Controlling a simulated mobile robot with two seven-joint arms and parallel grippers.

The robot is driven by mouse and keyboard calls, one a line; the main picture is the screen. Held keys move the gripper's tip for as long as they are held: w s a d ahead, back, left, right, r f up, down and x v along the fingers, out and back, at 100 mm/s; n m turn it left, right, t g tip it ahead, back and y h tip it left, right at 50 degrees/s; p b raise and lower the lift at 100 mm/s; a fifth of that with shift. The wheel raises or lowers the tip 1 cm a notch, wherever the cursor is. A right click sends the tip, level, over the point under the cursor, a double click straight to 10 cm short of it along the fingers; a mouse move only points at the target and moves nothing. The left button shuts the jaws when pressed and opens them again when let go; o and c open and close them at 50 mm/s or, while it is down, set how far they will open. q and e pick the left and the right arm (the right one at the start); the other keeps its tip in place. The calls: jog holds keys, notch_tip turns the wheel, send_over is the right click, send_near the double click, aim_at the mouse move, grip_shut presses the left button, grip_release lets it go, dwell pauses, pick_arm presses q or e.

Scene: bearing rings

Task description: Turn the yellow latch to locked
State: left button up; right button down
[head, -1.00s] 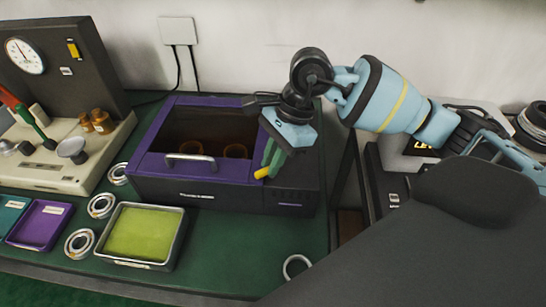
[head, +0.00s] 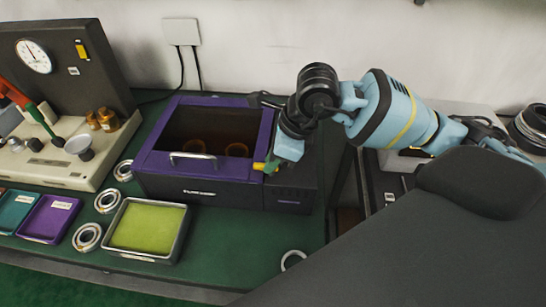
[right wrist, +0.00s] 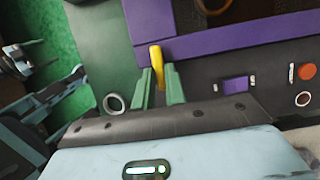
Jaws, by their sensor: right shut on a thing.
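The yellow latch (head: 259,166) is at the front right corner of the purple frame on a dark box (head: 225,194). In the head view its visible end points left, nearly level. My right gripper (head: 270,166) has green fingers and is shut on the latch. In the right wrist view the latch (right wrist: 156,55) sticks out beyond the two green fingertips (right wrist: 160,72), beside the purple frame. The fingers hide the latch's inner end and pivot. My left gripper does not show clearly in either view.
A silver bar handle (head: 193,158) is on the box's front, and brown rings (head: 237,149) show inside. A steel tray with a green pad (head: 183,240) stands in front. Metal bearing rings (head: 88,236) lie on the green bench. A beige gauge station (head: 60,165) is at left.

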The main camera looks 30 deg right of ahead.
dwell(0.4)
jog(key=c, duration=1.4)
grip_release()
jog(key=shift+c, duration=0.2)
jog(key=v, duration=0.8)
jog(key=shift+f, duration=0.1)
